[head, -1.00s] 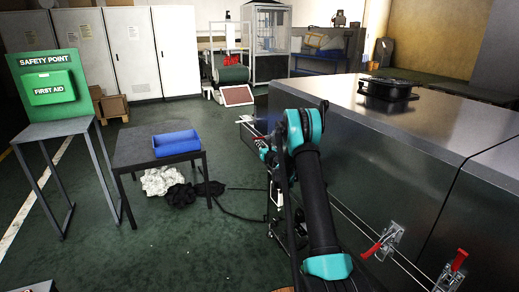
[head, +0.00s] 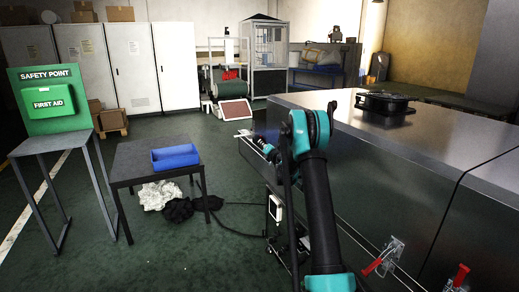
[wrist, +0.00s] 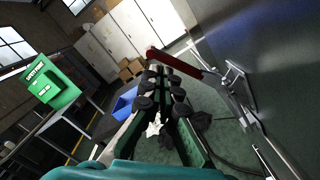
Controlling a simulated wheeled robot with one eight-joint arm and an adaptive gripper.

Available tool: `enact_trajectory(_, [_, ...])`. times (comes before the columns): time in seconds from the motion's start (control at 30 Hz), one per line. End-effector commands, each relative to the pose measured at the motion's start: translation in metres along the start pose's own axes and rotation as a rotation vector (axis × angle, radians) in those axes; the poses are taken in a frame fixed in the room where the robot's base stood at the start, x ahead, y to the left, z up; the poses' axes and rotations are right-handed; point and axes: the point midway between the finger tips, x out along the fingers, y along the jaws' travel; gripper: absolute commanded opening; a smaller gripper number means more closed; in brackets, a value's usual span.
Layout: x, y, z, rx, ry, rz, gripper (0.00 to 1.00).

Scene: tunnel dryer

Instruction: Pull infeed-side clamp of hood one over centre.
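The clamp with a red lever (wrist: 182,61) and a bright metal bracket (wrist: 238,82) shows in the wrist view, on the side of the grey metal hood (wrist: 262,45). The lever sticks out to the left, just past my fingertips. My gripper (wrist: 161,76) has two dark fingers with round black pads, pointing at the lever. I cannot tell whether they touch it or how far apart they are. In the head view my gripper (head: 262,147) is small, beside the hood's far end, and this clamp cannot be made out there.
Two more red-handled clamps, one nearer (head: 380,259) and one at the lower right (head: 459,277), sit on the hood side. A small table (head: 128,165) with a blue bin (head: 175,157) stands left. Cloths (head: 160,194) lie on the floor. Floor between table and hood is mostly clear.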

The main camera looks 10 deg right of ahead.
Motion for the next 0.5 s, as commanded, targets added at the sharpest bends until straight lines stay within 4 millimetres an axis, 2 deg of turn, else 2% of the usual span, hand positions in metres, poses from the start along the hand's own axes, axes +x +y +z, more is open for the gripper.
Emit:
enact_trajectory(0.2, [0.001, -0.002, 0.015, -0.001, -0.002, -0.001, 0.0])
enact_trajectory(0.5, [0.001, -0.004, 0.025, -0.001, -0.001, 0.0, 0.0])
